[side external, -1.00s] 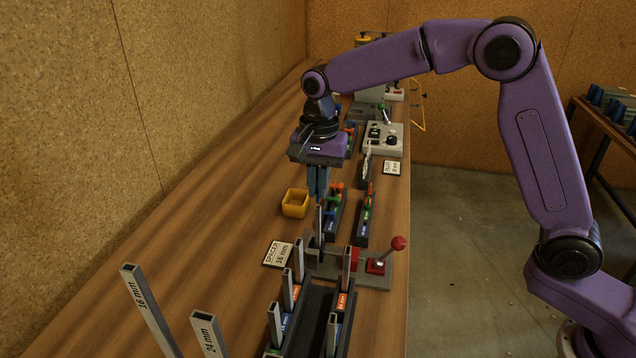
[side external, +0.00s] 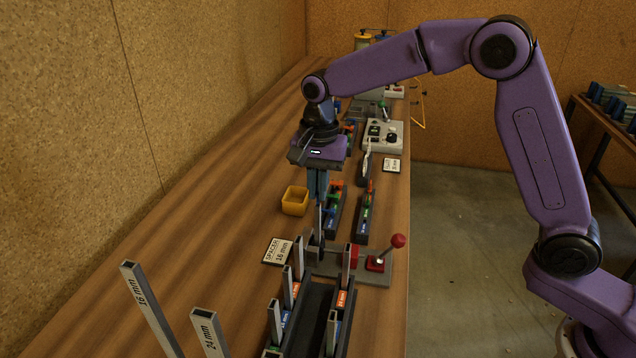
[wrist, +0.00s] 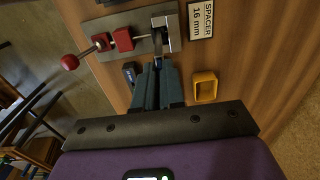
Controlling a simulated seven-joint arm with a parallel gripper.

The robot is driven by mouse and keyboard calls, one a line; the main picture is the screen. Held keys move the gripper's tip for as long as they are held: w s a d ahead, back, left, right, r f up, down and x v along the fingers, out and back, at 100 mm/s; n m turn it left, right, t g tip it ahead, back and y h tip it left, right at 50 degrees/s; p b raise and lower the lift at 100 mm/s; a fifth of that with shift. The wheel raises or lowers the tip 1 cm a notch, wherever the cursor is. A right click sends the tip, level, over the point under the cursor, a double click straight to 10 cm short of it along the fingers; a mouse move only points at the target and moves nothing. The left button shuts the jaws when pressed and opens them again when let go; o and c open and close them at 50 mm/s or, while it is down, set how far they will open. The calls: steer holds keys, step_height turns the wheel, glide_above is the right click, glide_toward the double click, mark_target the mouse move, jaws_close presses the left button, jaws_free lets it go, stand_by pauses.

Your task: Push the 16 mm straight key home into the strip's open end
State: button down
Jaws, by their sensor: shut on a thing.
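My gripper (side external: 318,195) points down and its two fingers are closed together; they also show in the wrist view (wrist: 158,68). It is shut on the key, most of which the fingers hide; only a thin grey part (side external: 319,216) shows below the tips. That part is directly above and close to the grey upright piece in the clamp fixture (side external: 375,280). A light metal piece, apparently the strip's end (wrist: 173,36), lies just beyond the fingertips in the wrist view. I cannot tell whether the key is inside the open end or how deep.
A red-knobbed lever (side external: 398,241) stands right of the fixture. A "SPACER 16 mm" card (side external: 278,251) lies to its left, with a yellow bin (side external: 295,201) behind. A rack of upright metal tubes (side external: 312,310) is in front. Bare table lies at left.

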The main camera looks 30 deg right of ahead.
steer(key=shift+f, duration=0.85)
steer(key=c, duration=1.1)
jaws_free()
steer(key=shift+c, duration=0.2)
step_height(320, 180, up, 17)
steer(key=shift+r, duration=0.2)
steer(key=shift+s+d, duration=0.1)
steer(key=s+d+f+n, duration=0.5)
steer(key=s+n, duration=0.2)
steer(key=s, duration=0.4)
steer(key=s+d+f+n, duration=0.5)
steer(key=s+n, duration=0.2)
steer(key=s, duration=0.4)
steer(key=s+d+f+n, duration=0.5)
steer(key=s+n, duration=0.2)
steer(key=s, duration=0.5)
steer(key=shift+d+n, duration=0.2)
steer(key=shift+n, duration=0.1)
